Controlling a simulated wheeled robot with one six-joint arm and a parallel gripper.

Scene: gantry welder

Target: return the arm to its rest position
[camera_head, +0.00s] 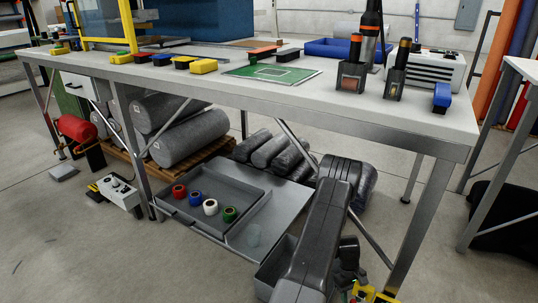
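My dark grey arm (320,225) is folded up in front of the workbench, at the lower middle right of the head view. Its bend is close below the bench's front edge, and a thick link runs from there down to the bottom of the picture. Smaller dark parts of my arm show just right of this link. I cannot make out the gripper's fingers, nor whether they hold anything.
The workbench (210,88) carries yellow, black and blue blocks, a green board (272,74) and upright tools in holders (396,80). Below it, a grey tray (262,190) holds several coloured rolls. Bench legs stand close to my arm. Another table (525,68) is at right. Open floor lies front left.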

